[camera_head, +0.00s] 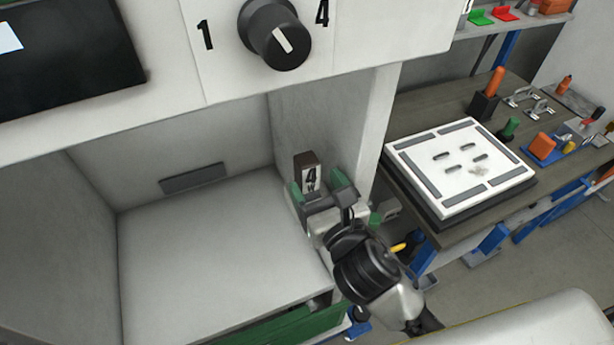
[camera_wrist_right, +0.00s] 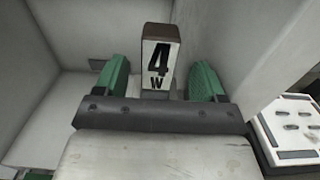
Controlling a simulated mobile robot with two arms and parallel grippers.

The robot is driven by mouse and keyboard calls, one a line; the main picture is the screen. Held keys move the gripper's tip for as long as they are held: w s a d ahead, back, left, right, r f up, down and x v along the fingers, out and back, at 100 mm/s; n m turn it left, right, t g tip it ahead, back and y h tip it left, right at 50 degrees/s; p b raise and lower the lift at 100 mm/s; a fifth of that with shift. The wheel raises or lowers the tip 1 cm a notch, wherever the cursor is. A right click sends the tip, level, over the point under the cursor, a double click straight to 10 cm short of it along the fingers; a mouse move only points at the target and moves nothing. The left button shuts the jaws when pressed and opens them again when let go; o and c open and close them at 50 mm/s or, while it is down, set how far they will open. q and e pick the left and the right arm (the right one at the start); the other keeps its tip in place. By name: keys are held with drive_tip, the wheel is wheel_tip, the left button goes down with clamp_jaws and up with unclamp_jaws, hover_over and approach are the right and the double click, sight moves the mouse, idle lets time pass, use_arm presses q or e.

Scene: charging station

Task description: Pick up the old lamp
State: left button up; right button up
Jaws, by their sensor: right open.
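The old lamp (camera_head: 310,175) appears to be the small block with a brown top and a white face marked "4 W". It stands upright near the right wall of the white compartment, and it also shows in the right wrist view (camera_wrist_right: 157,50). My right gripper (camera_head: 319,187) is open. In the right wrist view its green fingertips (camera_wrist_right: 158,78) stand one on each side of the lamp, with gaps visible. The lamp's lower part is hidden behind the gripper's dark crossbar. My left gripper is not in view.
The compartment floor (camera_head: 220,255) left of the lamp is clear. A panel with a black knob (camera_head: 275,35) overhangs it. At right, a dark workbench holds a white slotted plate (camera_head: 460,165), an orange-handled tool (camera_head: 493,83) and several small parts. A dark strip (camera_head: 193,178) is on the back wall.

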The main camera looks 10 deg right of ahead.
sight(311, 178)
drive_tip(key=w, duration=0.1)
drive_tip(key=w+a+p, duration=0.1)
drive_tip(key=w, duration=0.1)
drive_tip(key=shift+w+r, duration=0.2)
drive_tip(key=shift+w, duration=0.1)
drive_tip(key=shift+w+f, duration=0.15)
drive_tip(key=shift+w, duration=0.15)
drive_tip(key=shift+s, duration=0.15)
drive_tip(key=c, duration=1)
drive_tip(key=shift+c, duration=0.2)
